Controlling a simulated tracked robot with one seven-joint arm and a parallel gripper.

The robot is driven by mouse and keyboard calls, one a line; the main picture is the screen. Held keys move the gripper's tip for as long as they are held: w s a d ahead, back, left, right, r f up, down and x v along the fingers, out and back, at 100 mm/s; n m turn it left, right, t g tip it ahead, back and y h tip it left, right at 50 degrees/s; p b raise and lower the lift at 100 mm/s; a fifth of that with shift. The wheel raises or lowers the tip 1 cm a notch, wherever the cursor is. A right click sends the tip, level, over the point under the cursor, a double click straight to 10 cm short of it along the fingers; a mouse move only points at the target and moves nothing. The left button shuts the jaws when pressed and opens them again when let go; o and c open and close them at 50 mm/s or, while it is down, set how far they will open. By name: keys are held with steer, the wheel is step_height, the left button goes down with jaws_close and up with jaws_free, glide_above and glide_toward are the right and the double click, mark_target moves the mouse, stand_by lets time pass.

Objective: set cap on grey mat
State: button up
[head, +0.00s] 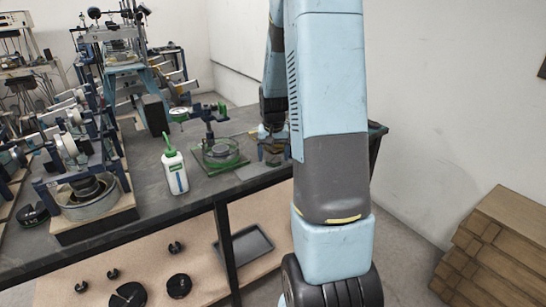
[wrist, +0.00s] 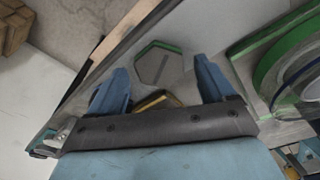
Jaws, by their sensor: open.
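My gripper (wrist: 160,66) is open, with its two blue fingers apart, over the bench top in the wrist view. A flat grey hexagon with a green edge (wrist: 158,63) lies just beyond and between the fingertips; it may be the grey mat, but I cannot be sure. A small dark piece with a yellow edge (wrist: 156,99) shows between the fingers, partly hidden by the gripper body; I cannot tell whether it is the cap. In the head view my gripper (head: 271,140) is small beside my arm, at the bench's right end.
A green board (head: 221,163) with a round ring fixture stands left of my gripper. A white bottle with a green top (head: 175,170) stands further left. Lever frames (head: 75,150) crowd the bench's left side. Wooden planks (head: 495,245) are stacked on the right floor.

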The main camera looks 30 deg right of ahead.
mark_target(274, 161)
step_height(274, 161, up, 10)
steer(key=s, duration=0.1)
steer(key=s+a+r+n+t, duration=0.2)
steer(key=s+a+r+n, duration=0.1)
steer(key=s+a+r, duration=0.85)
steer(key=s+a+n+t, duration=0.1)
steer(key=s+a, duration=0.2)
steer(key=s, duration=0.3)
steer(key=s+a+r+n+t, duration=0.1)
steer(key=s+a, duration=0.3)
steer(key=s, duration=0.3)
steer(key=shift+r+n+y, duration=0.3)
